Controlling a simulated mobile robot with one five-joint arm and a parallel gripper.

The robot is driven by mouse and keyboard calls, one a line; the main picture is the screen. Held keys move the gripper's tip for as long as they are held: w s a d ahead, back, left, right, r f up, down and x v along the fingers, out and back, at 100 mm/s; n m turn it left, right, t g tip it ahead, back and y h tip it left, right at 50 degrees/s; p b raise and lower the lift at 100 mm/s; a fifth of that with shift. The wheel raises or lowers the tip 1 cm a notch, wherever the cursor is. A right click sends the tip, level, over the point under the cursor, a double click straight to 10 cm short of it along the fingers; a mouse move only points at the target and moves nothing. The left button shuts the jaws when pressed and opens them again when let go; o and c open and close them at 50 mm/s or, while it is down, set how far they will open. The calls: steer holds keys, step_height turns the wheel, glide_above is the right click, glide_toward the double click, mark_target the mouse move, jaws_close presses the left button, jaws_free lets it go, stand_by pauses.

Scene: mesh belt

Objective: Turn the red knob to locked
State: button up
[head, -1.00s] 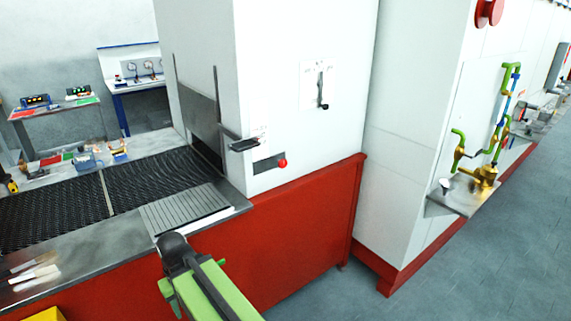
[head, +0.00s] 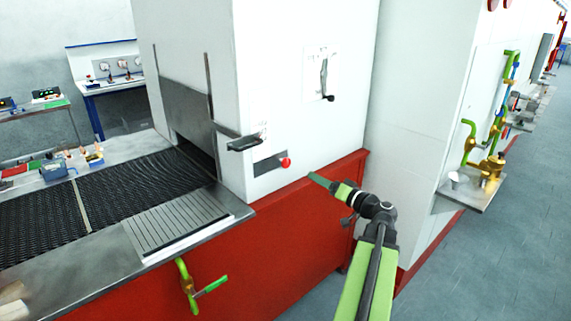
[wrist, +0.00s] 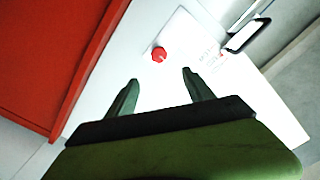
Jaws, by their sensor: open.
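The red knob (head: 285,162) sits at the right end of a dark grey plate on the white machine's side, above the red base. In the wrist view the red knob (wrist: 159,54) is ahead of my gripper, beyond the fingertips and roughly between their lines. My gripper (wrist: 159,84) is open and empty, with its two dark green fingers spread. In the head view my gripper (head: 316,179) is to the right of the knob and a little lower, apart from it. The knob's markings are too small to read.
A dark handle (head: 243,143) juts out left of and above the knob. A lever on a white plate (head: 321,75) is higher up. The mesh belt (head: 130,192) runs at left. A green-handled valve (head: 190,285) sticks out from the red base (head: 270,245).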

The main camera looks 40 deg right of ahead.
mark_target(288, 163)
steer(key=w, duration=1.1)
steer(key=w+d, duration=0.1)
steer(key=w, duration=0.5)
steer(key=shift+w, duration=0.15)
